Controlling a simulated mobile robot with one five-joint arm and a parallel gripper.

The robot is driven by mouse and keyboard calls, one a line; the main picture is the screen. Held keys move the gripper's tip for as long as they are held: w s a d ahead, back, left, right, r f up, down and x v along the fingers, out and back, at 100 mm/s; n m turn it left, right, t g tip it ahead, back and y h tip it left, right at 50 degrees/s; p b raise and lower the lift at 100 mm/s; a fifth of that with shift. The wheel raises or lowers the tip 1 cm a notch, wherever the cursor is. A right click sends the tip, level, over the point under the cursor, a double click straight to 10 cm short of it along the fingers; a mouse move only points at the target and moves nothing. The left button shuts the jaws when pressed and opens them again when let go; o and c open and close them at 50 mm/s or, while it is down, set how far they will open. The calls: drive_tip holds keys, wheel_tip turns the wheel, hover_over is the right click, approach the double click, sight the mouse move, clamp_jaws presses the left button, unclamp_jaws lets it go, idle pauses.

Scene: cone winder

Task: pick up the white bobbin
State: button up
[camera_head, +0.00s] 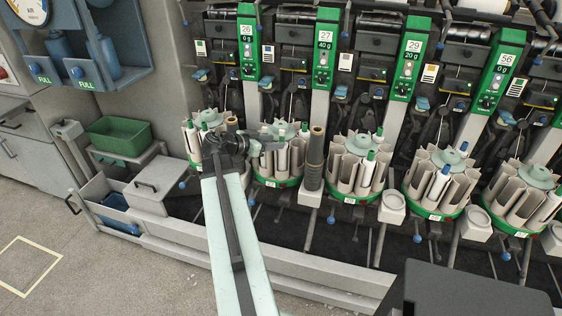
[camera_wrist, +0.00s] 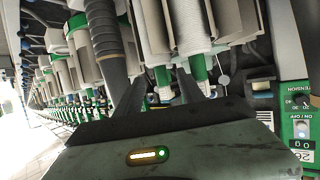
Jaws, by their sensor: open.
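White bobbins with green tips stand in the round holders along the machine. In the head view, a white bobbin (camera_head: 298,150) stands in the second holder from the left (camera_head: 262,181), just beyond my gripper (camera_head: 268,139). In the wrist view, a white bobbin (camera_wrist: 187,22) with a green tip shows ahead of my gripper (camera_wrist: 160,84), with another pale bobbin beside it. My gripper is open, its two dark fingers apart, with green tips seen between and near them. I cannot tell whether a finger touches a bobbin. My arm hides part of the leftmost holder.
A dark ribbed tube (camera_head: 315,160) stands close right of my gripper and shows in the wrist view (camera_wrist: 102,35). Numbered green panels (camera_head: 325,55) rise behind. A grey rail (camera_head: 300,270) runs along the front. A green bin (camera_head: 120,136) is at left. Floor at lower left is clear.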

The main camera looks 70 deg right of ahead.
drive_tip(key=b+x, duration=0.1)
drive_tip(key=x, duration=0.2)
drive_tip(key=shift+s+d+f, duration=0.1)
drive_tip(key=shift+d+f, duration=0.1)
drive_tip(key=shift+d, duration=0.15)
drive_tip(key=shift+a, duration=0.1)
drive_tip(key=c, duration=0.8)
drive_tip(key=shift+r, duration=0.1)
